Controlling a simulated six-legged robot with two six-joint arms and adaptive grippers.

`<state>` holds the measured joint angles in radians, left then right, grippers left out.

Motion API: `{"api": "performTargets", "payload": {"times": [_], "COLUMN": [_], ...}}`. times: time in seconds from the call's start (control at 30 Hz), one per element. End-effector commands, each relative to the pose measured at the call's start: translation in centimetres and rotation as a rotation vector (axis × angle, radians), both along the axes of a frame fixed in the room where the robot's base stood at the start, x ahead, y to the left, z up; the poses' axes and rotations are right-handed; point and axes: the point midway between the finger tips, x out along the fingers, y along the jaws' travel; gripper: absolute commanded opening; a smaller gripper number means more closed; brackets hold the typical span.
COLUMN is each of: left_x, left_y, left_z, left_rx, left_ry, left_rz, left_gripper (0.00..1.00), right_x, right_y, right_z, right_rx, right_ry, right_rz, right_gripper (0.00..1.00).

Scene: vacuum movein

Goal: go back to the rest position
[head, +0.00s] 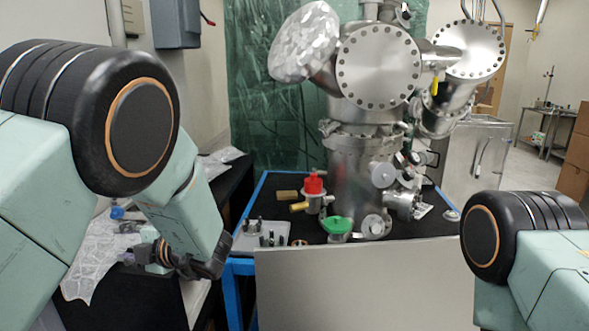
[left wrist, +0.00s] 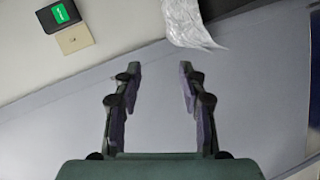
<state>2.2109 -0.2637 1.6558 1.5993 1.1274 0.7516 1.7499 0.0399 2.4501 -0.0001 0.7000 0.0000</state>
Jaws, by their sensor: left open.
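My left arm comes in from the left in the head view, with its forearm bent down. My left gripper (head: 155,260) is low, beside the black side bench and left of the blue-framed table. In the left wrist view my left gripper (left wrist: 160,85) has its two fingers spread wide apart with nothing between them. Below the fingers there is grey floor (left wrist: 150,125). My right arm shows at the right edge of the head view, and its gripper is out of the picture.
A steel vacuum chamber (head: 362,165) stands on the blue-framed table (head: 262,203). A red-topped valve (head: 314,186), a green-capped part (head: 337,226) and a small tray (head: 250,240) are in front. A crumpled sheet (head: 95,262) lies on the side bench (head: 225,187).

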Motion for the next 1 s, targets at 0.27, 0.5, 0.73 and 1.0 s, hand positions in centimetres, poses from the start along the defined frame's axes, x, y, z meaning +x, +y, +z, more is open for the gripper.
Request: {"api": "performTargets", "payload": {"times": [0.27,0.5,0.73,1.0], "left_x": [0.6,-4.3,-15.1,-30.9], "left_y": [-0.9,-3.2,-6.4,-9.9], "left_z": [-3.9,-13.9,-23.6,-29.2], "left_rx": [0.182,0.357,0.419,0.305], "left_ry": [0.386,0.916,1.332,1.573], "left_rz": [-0.348,-0.827,-1.336,-1.855], "left_gripper": [0.41,0.41,0.41,0.41], "right_x": [0.0,0.0,0.0,0.0], "right_y": [0.0,0.0,0.0,0.0], "right_z": [0.0,0.0,0.0,0.0], "right_rx": [0.000,0.000,0.000,0.000], "right_ry": [-0.001,0.000,0.000,0.000], "right_rz": [0.000,0.000,0.000,0.000], "right_gripper": [0.00,0.00,0.00,0.00]}}
